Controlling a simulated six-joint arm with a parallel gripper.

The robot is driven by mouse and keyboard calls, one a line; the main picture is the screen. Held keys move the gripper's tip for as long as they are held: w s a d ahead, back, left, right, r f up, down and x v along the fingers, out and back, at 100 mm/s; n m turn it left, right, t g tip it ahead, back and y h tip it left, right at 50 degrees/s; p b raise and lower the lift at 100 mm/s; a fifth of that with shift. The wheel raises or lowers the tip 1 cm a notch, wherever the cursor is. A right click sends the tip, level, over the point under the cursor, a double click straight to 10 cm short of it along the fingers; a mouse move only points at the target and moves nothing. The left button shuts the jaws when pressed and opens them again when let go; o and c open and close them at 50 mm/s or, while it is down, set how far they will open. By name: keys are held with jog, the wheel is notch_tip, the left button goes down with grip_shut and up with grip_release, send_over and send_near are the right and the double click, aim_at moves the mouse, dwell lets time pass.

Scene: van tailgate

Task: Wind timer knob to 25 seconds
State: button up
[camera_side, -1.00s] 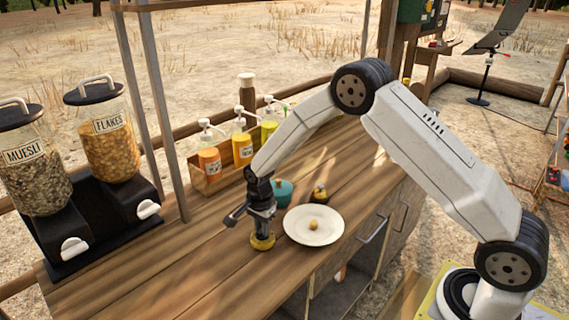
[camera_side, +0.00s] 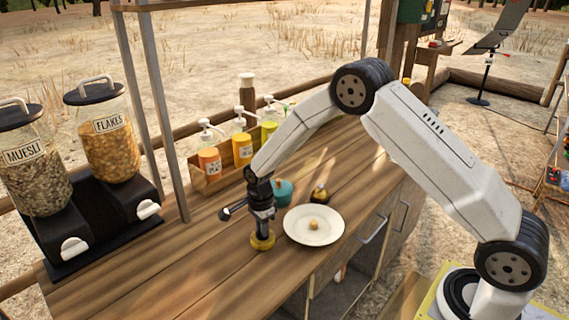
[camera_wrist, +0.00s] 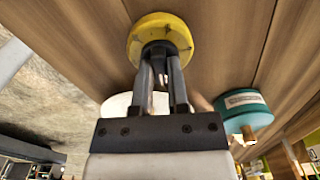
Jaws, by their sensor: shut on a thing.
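The timer (camera_side: 262,241) is a round yellow disc lying on the wooden counter, left of the white plate. In the wrist view the timer (camera_wrist: 160,28) shows marks around its yellow rim and a dark knob (camera_wrist: 160,48) at its centre. My gripper (camera_side: 263,230) points straight down over the timer, and in the wrist view my gripper (camera_wrist: 162,58) has its two fingers shut on the dark knob. The fingers hide most of the knob, and the marks on the rim are too small to read.
A white plate (camera_side: 300,238) with a small yellowish item (camera_side: 314,224) stands close to the right. A teal pot (camera_side: 283,192) and a dark-and-yellow round thing (camera_side: 320,194) lie behind. A sauce-bottle crate (camera_side: 207,182) and cereal dispensers (camera_side: 105,228) stand further left. The front left counter is clear.

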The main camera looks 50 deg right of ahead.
jog(key=shift+m, duration=0.8)
jog(key=shift+m, duration=1.2)
jog(key=o, duration=0.4)
jog(key=shift+o, duration=0.2)
jog(key=shift+r, duration=0.2)
jog(key=shift+r, duration=3.35)
